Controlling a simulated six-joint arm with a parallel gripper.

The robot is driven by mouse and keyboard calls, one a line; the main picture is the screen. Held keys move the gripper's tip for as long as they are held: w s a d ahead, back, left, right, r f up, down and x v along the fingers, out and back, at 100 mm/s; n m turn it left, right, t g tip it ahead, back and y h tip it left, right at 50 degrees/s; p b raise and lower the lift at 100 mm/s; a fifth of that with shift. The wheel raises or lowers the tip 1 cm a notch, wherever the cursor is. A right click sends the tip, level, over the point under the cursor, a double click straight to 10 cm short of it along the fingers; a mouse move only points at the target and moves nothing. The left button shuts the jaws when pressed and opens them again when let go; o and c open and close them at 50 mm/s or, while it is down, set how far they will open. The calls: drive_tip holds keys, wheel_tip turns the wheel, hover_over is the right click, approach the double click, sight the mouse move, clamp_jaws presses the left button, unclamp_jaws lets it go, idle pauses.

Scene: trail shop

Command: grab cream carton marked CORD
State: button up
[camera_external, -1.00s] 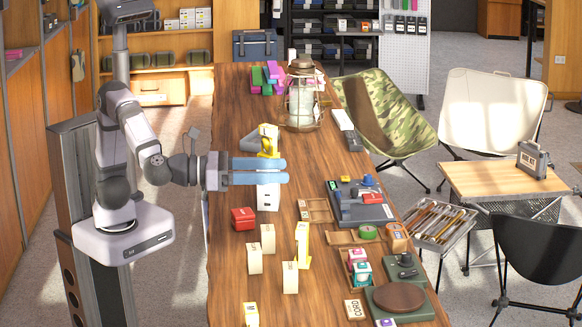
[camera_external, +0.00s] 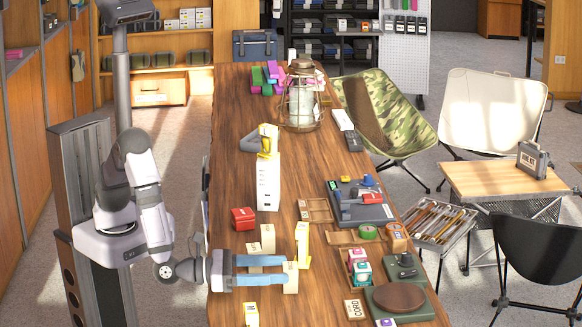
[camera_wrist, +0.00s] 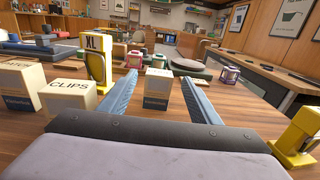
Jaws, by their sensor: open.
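Three small cream cartons stand on the wooden table. One carton (camera_external: 290,278) is at the fingertips of my gripper (camera_external: 286,270). In the wrist view this carton (camera_wrist: 158,92) stands between the two blue fingers of my gripper (camera_wrist: 160,78), with a gap on each side; its top lettering is too small to read. My gripper is open and holds nothing. A carton marked CLIPS (camera_wrist: 68,97) stands left of the fingers, and another cream carton (camera_wrist: 22,80) with partly readable lettering is beyond it. A cream card reading CORD (camera_external: 354,309) lies at the table's right edge.
A yellow and white item marked XL (camera_wrist: 96,62) stands left of the fingers, another yellow item (camera_wrist: 301,138) to the right. A red box (camera_external: 243,218) is farther up the table. A green base with a brown disc (camera_external: 399,298) is at the right edge.

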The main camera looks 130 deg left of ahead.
drive_tip(key=shift+p+x, duration=0.65)
drive_tip(key=shift+x, duration=3.05)
drive_tip(key=shift+a, duration=0.1)
drive_tip(key=c, duration=1.2)
